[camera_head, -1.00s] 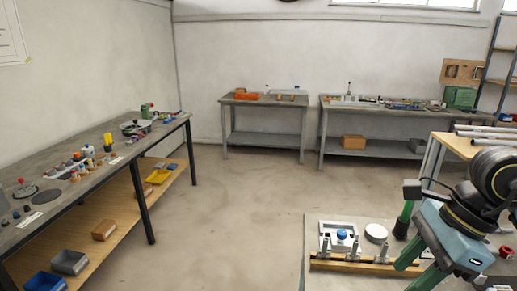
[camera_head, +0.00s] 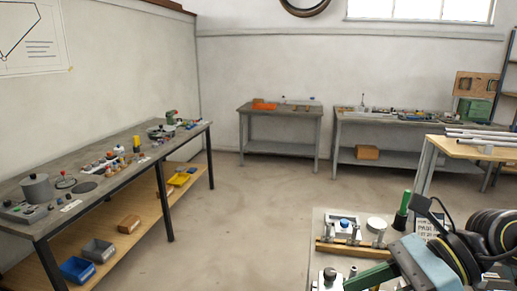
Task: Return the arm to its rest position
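My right arm (camera_head: 465,245) comes in from the lower right, with a teal housing and dark round joints. Its gripper (camera_head: 372,277) points left, low over the near table (camera_head: 322,226). One green finger shows clearly; the other is mostly cut off by the bottom edge, so the gap between them cannot be judged. No held object is visible. A wooden strip with metal clamps (camera_head: 350,248) lies just beyond the gripper, and I cannot tell whether they touch. My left gripper is out of view.
A green-handled tool (camera_head: 403,205) stands upright close to the arm. A white disc (camera_head: 376,223) and a tray with a blue knob (camera_head: 344,224) lie behind the strip. A long workbench (camera_head: 100,190) stands at left. The floor (camera_head: 250,210) between is clear.

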